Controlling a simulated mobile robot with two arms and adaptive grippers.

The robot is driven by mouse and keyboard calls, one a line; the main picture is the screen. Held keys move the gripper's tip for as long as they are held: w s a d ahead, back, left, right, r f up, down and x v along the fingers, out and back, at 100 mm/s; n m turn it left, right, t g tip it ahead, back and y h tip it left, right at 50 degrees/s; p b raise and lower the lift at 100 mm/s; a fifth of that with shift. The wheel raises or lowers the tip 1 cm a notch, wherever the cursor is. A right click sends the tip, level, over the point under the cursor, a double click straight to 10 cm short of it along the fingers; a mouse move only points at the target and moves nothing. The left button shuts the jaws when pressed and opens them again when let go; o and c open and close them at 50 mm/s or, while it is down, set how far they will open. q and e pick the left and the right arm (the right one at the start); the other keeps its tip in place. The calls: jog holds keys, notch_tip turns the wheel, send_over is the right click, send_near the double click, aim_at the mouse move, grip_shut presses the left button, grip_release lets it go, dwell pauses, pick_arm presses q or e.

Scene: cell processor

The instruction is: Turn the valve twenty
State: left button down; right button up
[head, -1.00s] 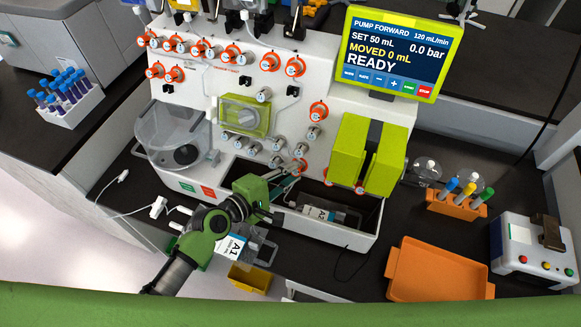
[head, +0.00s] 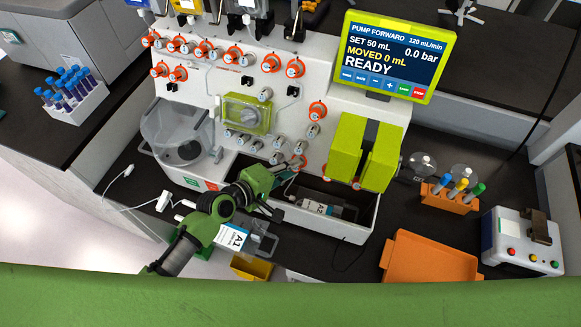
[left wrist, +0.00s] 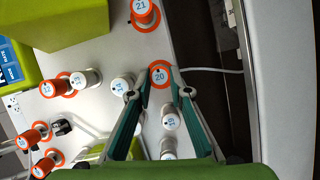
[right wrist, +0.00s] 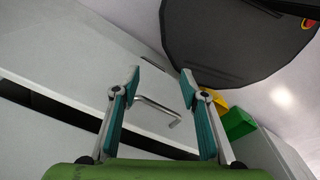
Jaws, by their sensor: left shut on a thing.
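Valve 20 (left wrist: 160,78) is a round knob with a white numbered cap and an orange ring, low on the white machine panel. In the left wrist view my left gripper (left wrist: 158,76) has one finger on each side of it and is shut on it. In the head view the left gripper (head: 290,172) reaches the lower panel, and the valve (head: 299,161) is partly covered by the fingers. My right gripper (right wrist: 160,82) is open with nothing between its fingers; it is out of the head view.
Close around it are valve 21 (left wrist: 142,9) and several grey-ringed knobs. Lime blocks (head: 362,150) stand to the right. Below is an open bin (head: 350,228) holding a labelled bag. The screen (head: 395,55) reads READY. An orange tray (head: 430,282) lies at the right.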

pick_arm(q)
jog(key=c, duration=1.9)
grip_release()
jog(key=shift+d, duration=0.1)
jog(key=shift+s, duration=0.1)
jog(key=v, duration=1.2)
